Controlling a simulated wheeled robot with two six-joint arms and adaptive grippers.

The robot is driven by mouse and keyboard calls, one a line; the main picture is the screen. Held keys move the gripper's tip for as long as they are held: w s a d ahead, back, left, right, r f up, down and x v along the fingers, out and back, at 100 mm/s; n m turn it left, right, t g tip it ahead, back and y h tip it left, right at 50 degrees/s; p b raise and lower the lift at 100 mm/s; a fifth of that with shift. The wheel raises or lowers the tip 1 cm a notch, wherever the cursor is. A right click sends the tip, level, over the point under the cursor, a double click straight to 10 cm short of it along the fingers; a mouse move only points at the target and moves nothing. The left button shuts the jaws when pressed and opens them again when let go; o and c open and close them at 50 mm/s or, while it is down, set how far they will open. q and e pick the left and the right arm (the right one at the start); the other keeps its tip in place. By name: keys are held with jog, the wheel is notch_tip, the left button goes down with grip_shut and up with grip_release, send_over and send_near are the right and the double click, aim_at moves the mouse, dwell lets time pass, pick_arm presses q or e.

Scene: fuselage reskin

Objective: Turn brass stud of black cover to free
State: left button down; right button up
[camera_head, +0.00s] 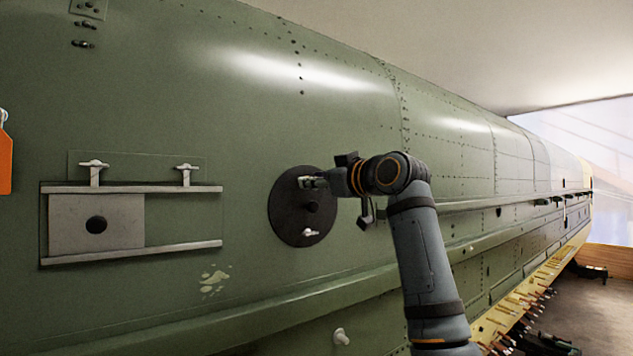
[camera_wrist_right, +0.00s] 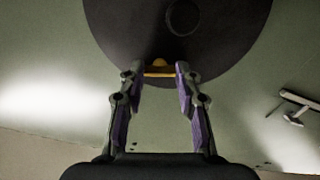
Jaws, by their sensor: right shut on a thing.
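The black cover (camera_head: 287,215) is a round disc on the green fuselage side, with a dark knob (camera_head: 312,206) at its middle. It also fills the top of the right wrist view (camera_wrist_right: 125,30). My right gripper (camera_head: 312,182) reaches in from the right to the cover's upper edge. In the right wrist view the brass stud (camera_wrist_right: 160,69) shows as a bar between its two fingertips, at the cover's rim. The gripper is shut on this stud. A pale winged stud (camera_head: 310,232) sits lower on the cover, clear of the gripper. My left gripper is out of view.
Left of the cover, a grey plate (camera_head: 120,215) with a dark hole sits between two rails, with T-handles (camera_head: 94,168) (camera_head: 186,170) above. An orange tag (camera_head: 4,158) hangs at the far left. A ledge runs below the cover. The skin around the cover is mostly bare.

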jog(key=shift+n+b, duration=0.55)
jog(key=shift+n, duration=6.85)
jog(key=o, duration=1.2)
jog(key=shift+c, duration=0.2)
